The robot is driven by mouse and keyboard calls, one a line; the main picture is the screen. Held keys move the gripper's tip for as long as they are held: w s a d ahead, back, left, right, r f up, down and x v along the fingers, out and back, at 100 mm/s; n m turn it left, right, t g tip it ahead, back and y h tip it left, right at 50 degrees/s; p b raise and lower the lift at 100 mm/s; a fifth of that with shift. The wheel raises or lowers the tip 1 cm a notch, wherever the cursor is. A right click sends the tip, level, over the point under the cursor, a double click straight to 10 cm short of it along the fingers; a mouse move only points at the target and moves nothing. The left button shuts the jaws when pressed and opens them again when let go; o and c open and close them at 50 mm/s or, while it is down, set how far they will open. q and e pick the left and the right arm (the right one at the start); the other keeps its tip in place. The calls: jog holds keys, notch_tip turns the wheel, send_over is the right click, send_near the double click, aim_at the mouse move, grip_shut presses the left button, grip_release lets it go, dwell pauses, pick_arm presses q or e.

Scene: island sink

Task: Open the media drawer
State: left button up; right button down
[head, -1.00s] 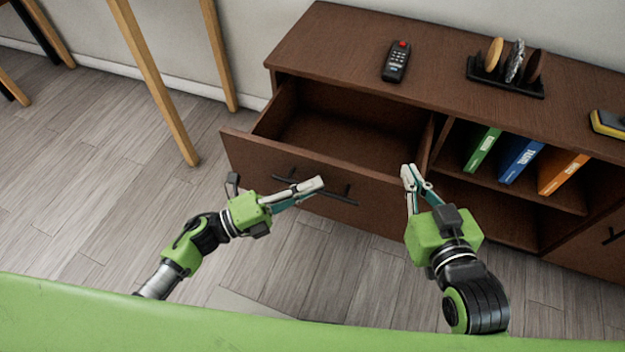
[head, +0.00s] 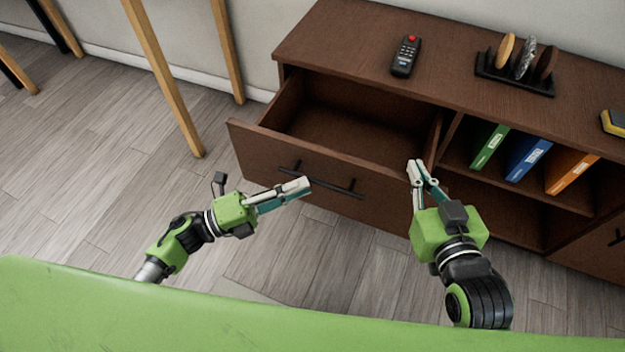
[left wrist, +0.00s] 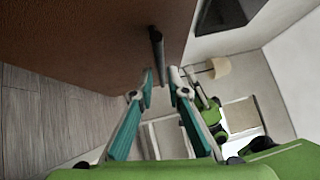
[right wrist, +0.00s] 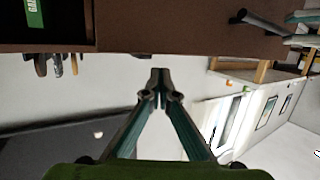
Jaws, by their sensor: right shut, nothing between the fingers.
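The brown media drawer (head: 265,158) stands pulled out of the cabinet at its left end. Its visible inside (head: 345,133) looks empty. A dark bar handle (head: 325,180) runs across its front, and it also shows end-on in the left wrist view (left wrist: 157,45). My left gripper (head: 306,186) is in front of the handle, with its fingertips apart and nothing between them. In the left wrist view the handle lies just beyond the fingertips, clear of them. My right gripper (head: 412,165) is shut and empty near the drawer front's right end; whether it touches is unclear.
On the cabinet top (head: 350,50) are a remote (head: 405,56), a dark rack (head: 515,75) with upright discs, and a yellow-black item (head: 613,122). Wooden legs (head: 165,80) stand left; floor there is clear.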

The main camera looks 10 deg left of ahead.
pick_arm(q)
jog(key=v, duration=0.7)
jog(key=shift+a, duration=0.25)
